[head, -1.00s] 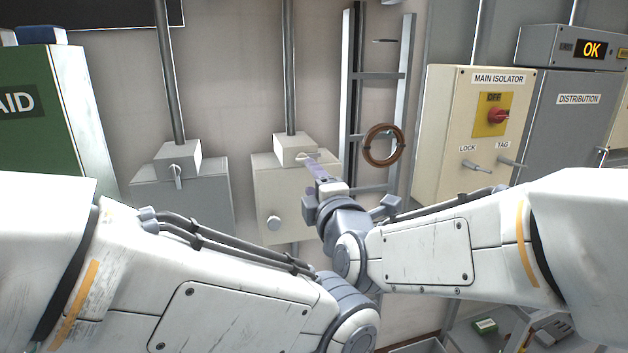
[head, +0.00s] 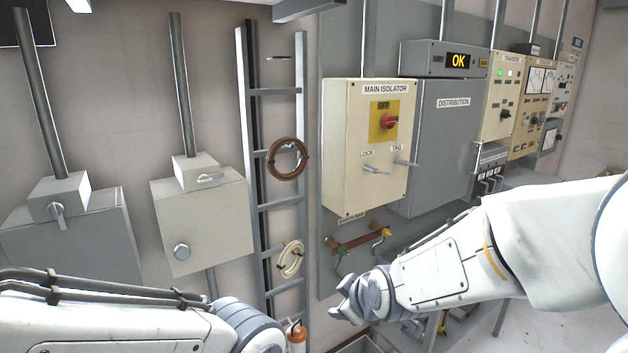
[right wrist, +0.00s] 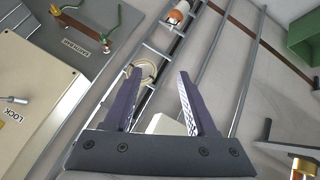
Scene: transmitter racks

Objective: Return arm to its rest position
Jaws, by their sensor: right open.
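My right arm comes in from the right in the head view. Its gripper (head: 345,303) is low in the middle, below and in front of the main isolator (head: 345,185) and the earth bar (head: 358,243). In the right wrist view the right gripper (right wrist: 158,75) has its two dark fingers spread apart, with nothing between them. My left arm shows only as links at the lower left of the head view; its gripper is out of frame.
A ladder-like cable rack (head: 250,150) on the wall carries a brown coil (head: 287,158) and a pale coil (head: 290,259). Pale (head: 215,230) and grey (head: 75,235) boxes hang left of it. The distribution cabinet (head: 440,150) is right of the isolator.

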